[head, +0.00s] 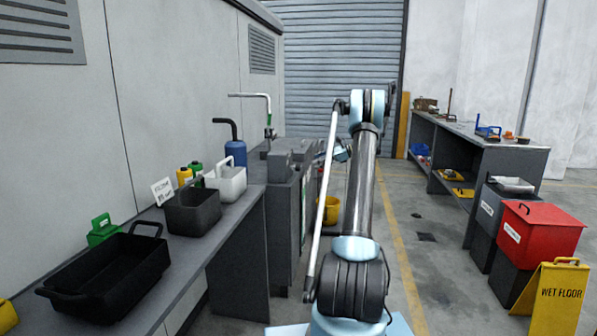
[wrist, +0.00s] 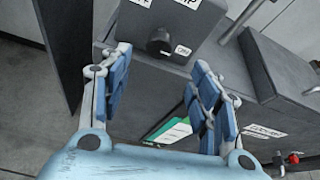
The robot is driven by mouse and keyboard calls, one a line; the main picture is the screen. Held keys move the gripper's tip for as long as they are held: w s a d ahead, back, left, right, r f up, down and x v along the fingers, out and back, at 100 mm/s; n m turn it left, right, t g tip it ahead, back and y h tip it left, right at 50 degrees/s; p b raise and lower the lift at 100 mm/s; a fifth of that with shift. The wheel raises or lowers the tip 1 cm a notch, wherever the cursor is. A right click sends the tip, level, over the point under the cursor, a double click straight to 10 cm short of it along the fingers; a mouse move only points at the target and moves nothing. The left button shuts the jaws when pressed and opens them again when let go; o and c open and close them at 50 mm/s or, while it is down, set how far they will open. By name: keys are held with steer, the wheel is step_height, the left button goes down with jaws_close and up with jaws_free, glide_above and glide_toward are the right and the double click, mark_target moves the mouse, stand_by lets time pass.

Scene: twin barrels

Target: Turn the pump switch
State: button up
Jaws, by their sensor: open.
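The pump switch shows in the wrist view as a round black knob (wrist: 159,42) on the face of a grey box (wrist: 195,22). Small white labels sit around the knob; one above ends in "P", and the others are too small to read surely. My gripper (wrist: 161,62) is open, with its blue-padded fingers spread to either side below the knob. No finger visibly touches the knob, and the gap in depth is hard to judge. In the head view my gripper (head: 341,151) is mostly hidden behind my arm, and the knob cannot be made out there.
A grey cabinet (head: 285,200) stands left of my arm, beside a bench with a black tray (head: 105,278), bins and bottles. A yellow bucket (head: 330,210) sits beyond. Right are a workbench (head: 485,150), a red bin (head: 540,232) and a wet-floor sign (head: 558,295). The aisle between is open.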

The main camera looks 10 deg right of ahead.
mark_target(299, 167)
steer(key=x, duration=1.1)
steer(key=shift+w+a+f, duration=0.15)
steer(key=shift+a, duration=0.05)
